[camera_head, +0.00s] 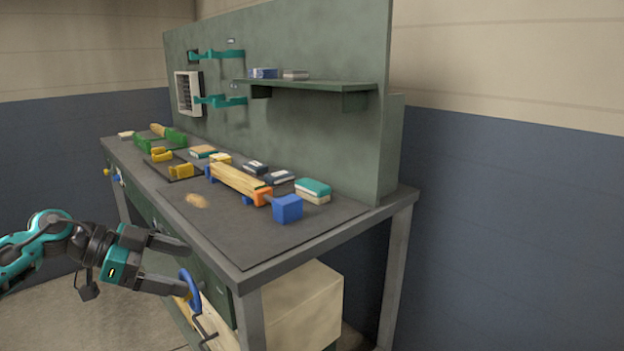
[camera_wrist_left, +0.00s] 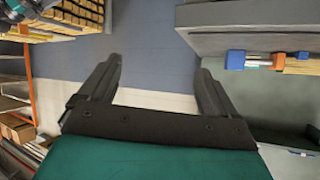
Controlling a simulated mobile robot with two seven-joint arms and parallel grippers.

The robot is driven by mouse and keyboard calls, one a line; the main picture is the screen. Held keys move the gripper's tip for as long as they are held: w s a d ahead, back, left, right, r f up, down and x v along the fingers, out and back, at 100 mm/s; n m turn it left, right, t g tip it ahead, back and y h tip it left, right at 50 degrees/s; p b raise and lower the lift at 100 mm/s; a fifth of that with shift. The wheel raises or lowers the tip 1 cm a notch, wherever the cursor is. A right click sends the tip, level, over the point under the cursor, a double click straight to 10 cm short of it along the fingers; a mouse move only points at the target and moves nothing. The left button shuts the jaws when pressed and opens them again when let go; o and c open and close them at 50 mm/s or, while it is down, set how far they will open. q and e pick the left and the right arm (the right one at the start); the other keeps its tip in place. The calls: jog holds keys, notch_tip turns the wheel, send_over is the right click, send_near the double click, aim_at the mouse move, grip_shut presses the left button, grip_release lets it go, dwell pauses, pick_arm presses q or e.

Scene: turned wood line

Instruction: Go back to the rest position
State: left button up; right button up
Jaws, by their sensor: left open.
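My left gripper (camera_head: 172,265) is open and empty, in front of the workbench's near left side and below its top edge. In the left wrist view its two dark fingers (camera_wrist_left: 157,85) stand wide apart with only wall and floor between them. My right gripper is in neither view. The green-grey workbench (camera_head: 330,233) has a tall back panel (camera_head: 320,45). On its top a wooden bar (camera_head: 238,179) lies between an orange piece (camera_head: 262,196) and blue parts, with a blue block (camera_head: 288,209) at its right end.
Several small boxes, among them a teal-and-white one (camera_head: 313,188), lie along the bench's back. Yellow holders (camera_head: 181,171) and green holders (camera_head: 175,136) stand farther left. A blue ring-shaped handle (camera_head: 189,291) is close to my left fingers. A pale box (camera_head: 300,305) sits beneath the bench.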

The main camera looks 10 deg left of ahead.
pick_arm(q)
jog(key=s+d+f+n+t+h+p, duration=0.1)
jog(key=d+f+t+h, duration=0.1)
jog(key=d+t, duration=0.3)
jog(key=s+d+f+n+t+h+p, duration=0.1)
jog(key=s+d+f+n+t, duration=0.15)
jog(key=d, duration=0.45)
jog(key=s+d+f+n+g+y+p, duration=0.1)
jog(key=s+f+n+g+y+p, duration=0.1)
jog(key=s+f+n+y, duration=0.5)
jog(key=s+f+y+p, duration=0.1)
jog(key=s+f+y, duration=0.3)
jog(key=s+f, duration=0.5)
notch_tip(320, 180, down, 2)
jog(key=shift+s+d+f+n+g+y, duration=0.25)
jog(key=shift+s+d+n+g+y, duration=0.05)
jog(key=shift+s+d+n+g, duration=0.1)
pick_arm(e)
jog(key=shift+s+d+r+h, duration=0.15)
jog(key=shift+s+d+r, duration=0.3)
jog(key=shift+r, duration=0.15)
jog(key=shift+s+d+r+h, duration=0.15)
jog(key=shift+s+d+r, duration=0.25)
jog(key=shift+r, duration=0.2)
pick_arm(q)
jog(key=shift+c, duration=0.2)
